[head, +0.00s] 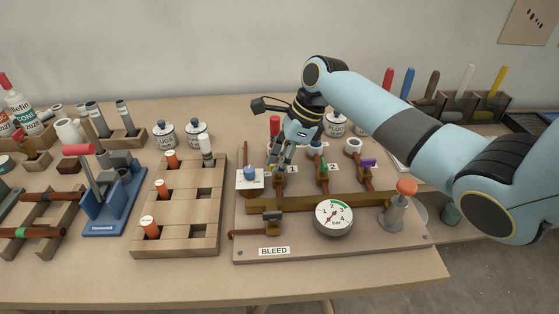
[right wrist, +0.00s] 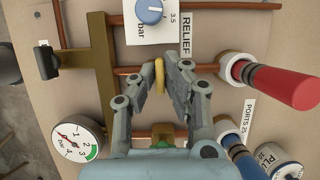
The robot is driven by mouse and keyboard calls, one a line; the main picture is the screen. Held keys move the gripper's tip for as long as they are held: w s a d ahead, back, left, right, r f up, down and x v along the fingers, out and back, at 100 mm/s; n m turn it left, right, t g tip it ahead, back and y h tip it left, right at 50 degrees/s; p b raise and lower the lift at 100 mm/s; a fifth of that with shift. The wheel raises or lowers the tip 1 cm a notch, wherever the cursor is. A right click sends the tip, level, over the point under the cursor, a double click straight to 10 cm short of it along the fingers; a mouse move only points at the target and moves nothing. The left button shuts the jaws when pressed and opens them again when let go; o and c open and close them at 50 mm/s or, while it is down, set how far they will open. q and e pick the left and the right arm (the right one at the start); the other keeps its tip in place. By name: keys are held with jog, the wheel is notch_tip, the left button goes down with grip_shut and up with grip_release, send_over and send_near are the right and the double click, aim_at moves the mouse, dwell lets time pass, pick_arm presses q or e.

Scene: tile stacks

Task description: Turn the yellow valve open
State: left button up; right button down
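The yellow valve handle (right wrist: 159,76) shows edge-on in the right wrist view, on a copper pipe of the panel. My right gripper (right wrist: 160,78) has its two fingers close on either side of it. I cannot tell whether both fingers touch it. In the head view the right gripper (head: 279,160) points down at the back left of the panel (head: 335,254) and hides the handle. My left gripper is not in view.
A blue relief knob (head: 250,174), a red-handled port plug (right wrist: 285,86), a pressure gauge (head: 333,218) and an orange-topped plunger (head: 405,188) stand around the gripper. A wooden block with orange pegs (head: 185,233) lies left of the panel.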

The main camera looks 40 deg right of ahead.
dwell(0.4)
jog(key=shift+r+n+g+p, duration=0.15)
jog(key=shift+n+g+p, duration=0.15)
jog(key=shift+n+p, duration=0.5)
jog(key=shift+n+g+y+p, duration=0.3)
jog(key=shift+n+p, duration=0.4)
jog(key=shift+p, duration=0.05)
jog(key=shift+w+n+g+p, duration=0.1)
jog(key=shift+n+g+p, duration=0.3)
jog(key=shift+n, duration=0.6)
jog(key=shift+n+g, duration=0.3)
jog(key=shift+n, duration=0.5)
jog(key=n+g, duration=0.1)
jog(key=n, duration=0.3)
jog(key=shift+w+n+g, duration=0.1)
jog(key=shift+n+g, duration=0.2)
jog(key=shift+g, duration=0.1)
jog(key=n+g+h+b, duration=0.1)
jog(key=n, duration=0.2)
jog(key=shift+n+g+h, duration=0.4)
jog(key=shift+n+h, duration=0.1)
jog(key=shift+n, duration=1.3)
